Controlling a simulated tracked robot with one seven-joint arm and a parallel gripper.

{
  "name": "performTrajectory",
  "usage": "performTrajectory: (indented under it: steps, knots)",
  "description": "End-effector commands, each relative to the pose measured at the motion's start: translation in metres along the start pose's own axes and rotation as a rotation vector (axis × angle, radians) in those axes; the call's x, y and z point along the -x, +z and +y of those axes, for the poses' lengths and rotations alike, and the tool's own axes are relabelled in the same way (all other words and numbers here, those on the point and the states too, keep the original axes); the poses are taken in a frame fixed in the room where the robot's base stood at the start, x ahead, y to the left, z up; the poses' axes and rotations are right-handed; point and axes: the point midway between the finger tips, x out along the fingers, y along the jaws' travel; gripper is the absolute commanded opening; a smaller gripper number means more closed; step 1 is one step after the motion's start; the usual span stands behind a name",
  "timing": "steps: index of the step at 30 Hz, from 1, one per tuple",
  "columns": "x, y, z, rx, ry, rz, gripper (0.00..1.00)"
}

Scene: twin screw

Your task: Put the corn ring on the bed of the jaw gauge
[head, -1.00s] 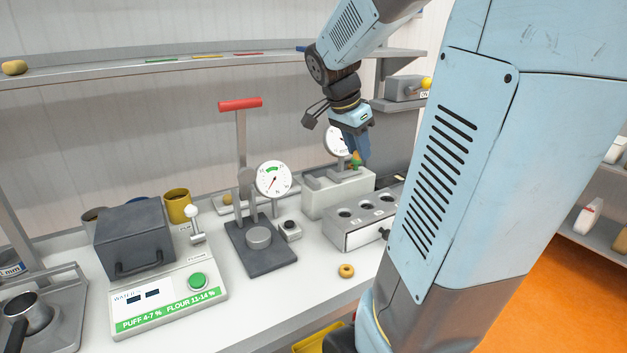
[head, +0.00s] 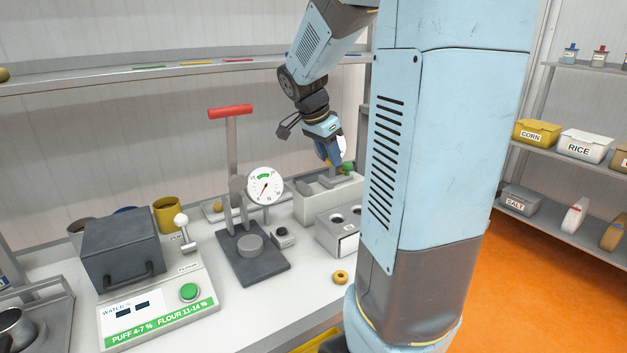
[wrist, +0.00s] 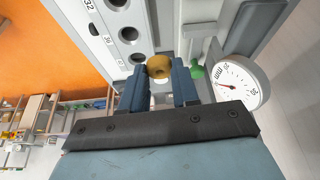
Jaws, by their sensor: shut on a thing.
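My gripper (head: 334,162) is shut on a yellow-brown ring, the corn ring (wrist: 158,67), pinched between the blue fingertips in the wrist view. The jaw gauge (head: 316,204) is a pale block with a grey upper part, and its round dial is mostly hidden behind my gripper in the head view. In the wrist view the gauge's white dial (wrist: 240,84) and green knob (wrist: 197,71) are right of the fingers. The ring appears above or close to the gauge bed; I cannot tell whether it touches.
A block with round holes (head: 338,229) stands in front of the gauge. A second yellowish ring (head: 341,277) lies on the counter. A red-handled press (head: 249,243) with a dial and a moisture meter (head: 160,309) stand to the left. My arm hides the counter's right part.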

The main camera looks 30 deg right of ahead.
Motion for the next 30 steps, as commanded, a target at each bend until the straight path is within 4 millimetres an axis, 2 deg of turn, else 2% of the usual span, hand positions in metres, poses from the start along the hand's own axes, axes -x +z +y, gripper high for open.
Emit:
performTrajectory:
  steps: [4,10,15,23,30]
  knots:
    - [-0.012,0.003,-0.026,0.001,0.002,0.000,0.15]
    - [-0.041,0.013,-0.050,0.002,0.003,-0.001,0.15]
    - [-0.057,0.018,-0.065,0.000,0.001,0.000,0.15]
    - [-0.067,0.021,-0.074,0.001,0.000,0.000,0.15]
    - [-0.093,0.032,-0.075,0.001,0.002,0.000,0.15]
